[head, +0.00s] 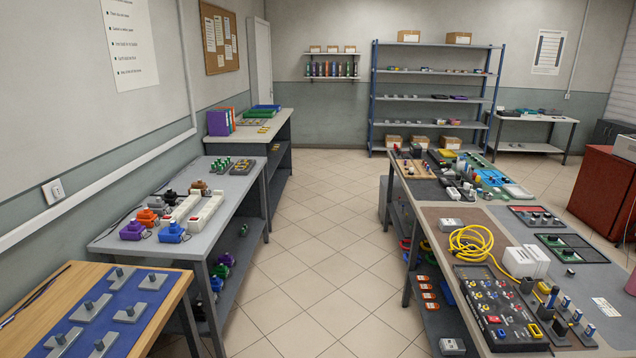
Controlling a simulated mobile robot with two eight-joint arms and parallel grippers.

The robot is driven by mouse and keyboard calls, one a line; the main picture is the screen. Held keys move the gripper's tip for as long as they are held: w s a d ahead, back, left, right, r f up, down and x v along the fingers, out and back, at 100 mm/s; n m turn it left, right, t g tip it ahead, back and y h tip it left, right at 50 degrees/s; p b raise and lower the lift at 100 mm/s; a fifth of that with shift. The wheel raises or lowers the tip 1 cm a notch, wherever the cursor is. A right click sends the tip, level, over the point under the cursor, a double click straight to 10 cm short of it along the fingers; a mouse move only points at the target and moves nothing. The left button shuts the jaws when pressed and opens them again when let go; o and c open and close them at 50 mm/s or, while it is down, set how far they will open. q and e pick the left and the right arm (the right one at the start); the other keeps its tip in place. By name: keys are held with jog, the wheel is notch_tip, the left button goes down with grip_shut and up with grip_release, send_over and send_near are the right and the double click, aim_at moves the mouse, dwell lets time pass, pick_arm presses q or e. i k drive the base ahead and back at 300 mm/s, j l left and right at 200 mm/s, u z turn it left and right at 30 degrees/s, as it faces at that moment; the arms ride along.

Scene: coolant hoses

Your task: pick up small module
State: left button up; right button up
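No gripper of mine is in view. I cannot tell for sure which object is the small module. A small light-grey box (450,223) lies on the brown mat of the near right table, behind the coiled yellow cable. A larger white box (526,262) stands right of the cable. Another small light-grey box (452,346) is low down at the right table's front, on its lower shelf. A further light box (453,193) sits on the farther right table.
The right table (430,245) also holds a yellow cable (470,243) and a black panel of colored parts (490,305). The left grey table (235,205) carries colored plug-like parts and power strips. A wooden bench (165,292) is nearest left. The tiled aisle (320,240) between is clear.

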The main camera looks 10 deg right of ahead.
aim_at(445, 225)
jog(key=i+j+z, duration=0.15)
jog(key=i, duration=0.35)
jog(key=i+j+z, duration=0.1)
jog(key=i, duration=0.35)
jog(key=i+j+z, duration=0.15)
jog(key=i, duration=0.35)
jog(key=i+l+z, duration=0.1)
jog(key=i+z, duration=0.2)
jog(key=i, duration=0.45)
jog(key=i+z, duration=0.3)
jog(key=i, duration=0.45)
jog(key=i+l, duration=0.25)
jog(key=i, duration=0.15)
jog(key=i+l+z, duration=0.1)
jog(key=i+l, duration=0.15)
jog(key=i, duration=0.15)
